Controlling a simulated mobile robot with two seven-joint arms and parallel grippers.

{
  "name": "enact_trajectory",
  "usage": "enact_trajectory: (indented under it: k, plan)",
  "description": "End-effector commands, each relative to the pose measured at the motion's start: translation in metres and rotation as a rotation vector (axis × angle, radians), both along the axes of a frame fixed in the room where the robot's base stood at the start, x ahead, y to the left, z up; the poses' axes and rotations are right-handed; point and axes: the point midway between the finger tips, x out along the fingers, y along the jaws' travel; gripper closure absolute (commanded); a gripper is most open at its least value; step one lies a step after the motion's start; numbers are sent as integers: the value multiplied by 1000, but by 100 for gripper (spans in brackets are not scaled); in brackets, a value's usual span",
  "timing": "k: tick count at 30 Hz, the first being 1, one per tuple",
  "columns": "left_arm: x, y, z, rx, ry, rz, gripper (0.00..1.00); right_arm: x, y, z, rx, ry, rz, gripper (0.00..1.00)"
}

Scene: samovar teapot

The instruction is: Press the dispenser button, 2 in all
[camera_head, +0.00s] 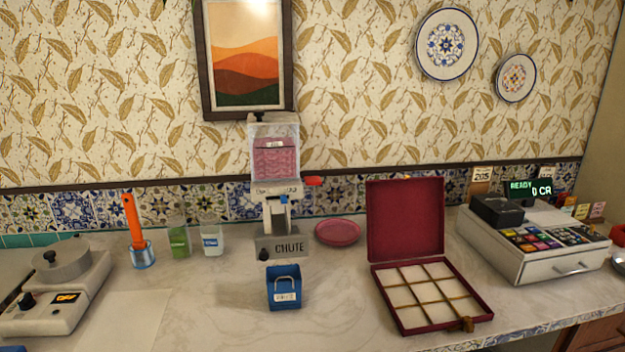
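A grey dispenser (270,214) stands upright on the counter at the middle. Its clear top holds pink material. Its lower front block is lettered CHUTE. A red piece (313,181) sticks out from its right side, and a small blue piece (284,199) sits on its front. I cannot tell which of these is the button. A blue container (284,288) with a pale label and handle stands just in front of the chute. Neither of my grippers shows in the head view, and nothing touches the dispenser.
A pink plate (338,232) and an open red box (432,292) with compartments lie to the right, then a cash register (535,246) reading READY. Two cups, an orange-handled tool (133,218) and a dial machine (55,289) stand left. Counter around the blue container is clear.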

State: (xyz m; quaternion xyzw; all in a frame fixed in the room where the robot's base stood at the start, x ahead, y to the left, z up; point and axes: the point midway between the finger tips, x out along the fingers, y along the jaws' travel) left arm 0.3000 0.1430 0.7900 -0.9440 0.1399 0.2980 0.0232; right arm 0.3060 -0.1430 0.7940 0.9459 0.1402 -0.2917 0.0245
Motion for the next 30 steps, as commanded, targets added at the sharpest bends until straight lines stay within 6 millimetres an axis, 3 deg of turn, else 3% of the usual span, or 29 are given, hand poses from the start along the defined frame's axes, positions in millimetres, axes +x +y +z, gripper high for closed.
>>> enact_trajectory:
  k: [16, 30]
  plan:
    - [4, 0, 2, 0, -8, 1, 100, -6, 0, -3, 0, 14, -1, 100]
    - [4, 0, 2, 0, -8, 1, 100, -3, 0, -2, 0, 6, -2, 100]
